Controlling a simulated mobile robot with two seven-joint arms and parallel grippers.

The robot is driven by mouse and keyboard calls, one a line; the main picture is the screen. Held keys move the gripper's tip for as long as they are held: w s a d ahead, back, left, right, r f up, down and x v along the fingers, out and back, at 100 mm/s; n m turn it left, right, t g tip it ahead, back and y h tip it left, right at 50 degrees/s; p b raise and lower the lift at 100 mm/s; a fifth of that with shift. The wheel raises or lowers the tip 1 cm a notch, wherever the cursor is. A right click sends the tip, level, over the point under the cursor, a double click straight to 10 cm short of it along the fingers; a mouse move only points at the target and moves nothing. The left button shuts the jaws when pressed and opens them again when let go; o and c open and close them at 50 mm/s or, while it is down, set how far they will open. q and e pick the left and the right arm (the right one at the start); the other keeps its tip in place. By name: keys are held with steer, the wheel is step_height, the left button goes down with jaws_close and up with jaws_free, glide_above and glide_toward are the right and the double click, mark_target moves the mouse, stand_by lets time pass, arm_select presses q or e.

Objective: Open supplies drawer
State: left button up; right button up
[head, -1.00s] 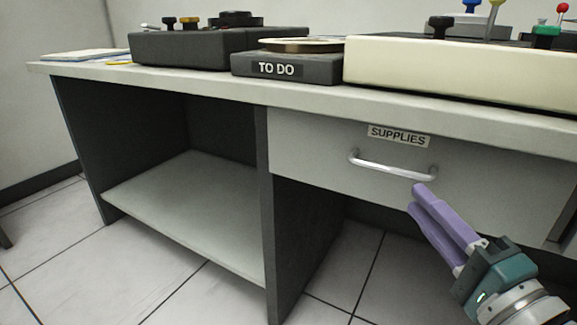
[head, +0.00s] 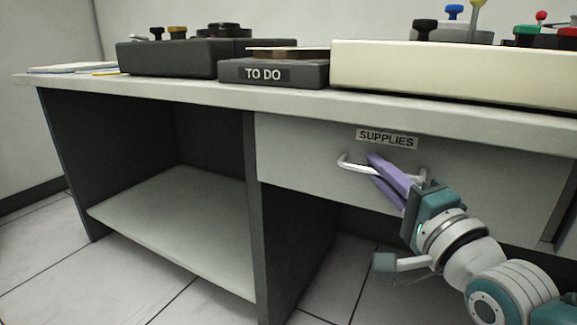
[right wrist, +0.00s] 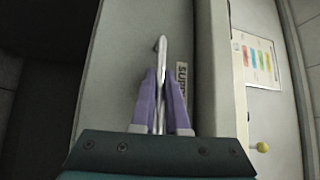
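The supplies drawer (head: 300,165) is a grey front under the desk top, closed, with a "SUPPLIES" label (head: 387,139) above its handle. The handle (head: 348,163) is a silver bar; it also shows in the right wrist view (right wrist: 161,45). My right gripper (head: 373,167) is at the handle, its two purple fingers pointing at the drawer front. In the right wrist view the fingers (right wrist: 162,75) stand apart, one on each side of the bar. They hide part of the handle in the head view. My left gripper is not in view.
The desk top (head: 200,90) overhangs the drawer. On it stand a "TO DO" box (head: 310,75), a dark box (head: 165,60) and a cream box (head: 440,75) with coloured knobs. An open shelf (head: 175,230) is at left. The floor in front is clear.

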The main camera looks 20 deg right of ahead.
jaws_close()
stand_by(0.8)
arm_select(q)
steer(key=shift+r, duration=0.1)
